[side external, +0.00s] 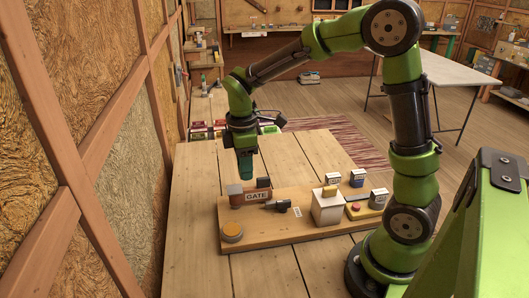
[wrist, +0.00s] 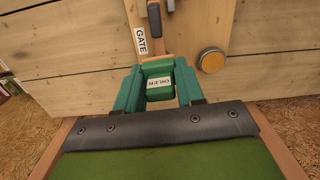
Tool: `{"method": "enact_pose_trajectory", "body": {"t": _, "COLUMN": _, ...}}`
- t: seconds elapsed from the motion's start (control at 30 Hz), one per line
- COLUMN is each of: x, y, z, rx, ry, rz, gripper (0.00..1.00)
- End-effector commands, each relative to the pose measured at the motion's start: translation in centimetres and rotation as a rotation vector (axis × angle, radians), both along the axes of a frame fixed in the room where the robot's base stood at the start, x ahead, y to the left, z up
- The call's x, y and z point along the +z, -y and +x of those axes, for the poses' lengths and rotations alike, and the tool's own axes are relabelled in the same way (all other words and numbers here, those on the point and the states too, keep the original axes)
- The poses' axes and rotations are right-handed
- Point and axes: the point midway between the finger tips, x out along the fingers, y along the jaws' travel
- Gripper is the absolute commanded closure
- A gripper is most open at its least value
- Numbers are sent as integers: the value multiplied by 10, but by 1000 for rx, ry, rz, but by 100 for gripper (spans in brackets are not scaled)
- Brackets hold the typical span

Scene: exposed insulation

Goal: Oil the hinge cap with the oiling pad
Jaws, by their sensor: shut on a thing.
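My gripper (side external: 245,170) points down above the far left part of the wooden board. In the wrist view, my gripper (wrist: 158,80) is shut on a green block with a white label (wrist: 160,84), which looks like the oiling pad. A copper-brown rounded piece (side external: 235,193), perhaps the hinge cap, stands beside the white GATE label (side external: 257,196), below my gripper. In the wrist view, a brown piece (wrist: 157,48) shows just beyond the pad, close to the GATE label (wrist: 141,40). I cannot tell whether the pad touches it.
An orange round disc (side external: 232,231) sits at the board's near left corner. A dark handle (side external: 278,206), a cream block (side external: 327,208) and a yellow box with a red button (side external: 360,209) stand farther right. The tabletop (side external: 195,265) left of the board is clear.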

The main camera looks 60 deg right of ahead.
Motion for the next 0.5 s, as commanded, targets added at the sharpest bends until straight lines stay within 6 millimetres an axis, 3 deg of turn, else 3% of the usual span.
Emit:
{"method": "enact_pose_trajectory", "body": {"t": 0.4, "x": -42, "y": -2, "z": 1, "rx": 2, "ry": -3, "rz": 0, "gripper": 87}}
{"method": "enact_pose_trajectory", "body": {"t": 0.5, "x": -42, "y": -9, "z": 9, "rx": 2, "ry": -1, "rz": 1, "gripper": 91}}
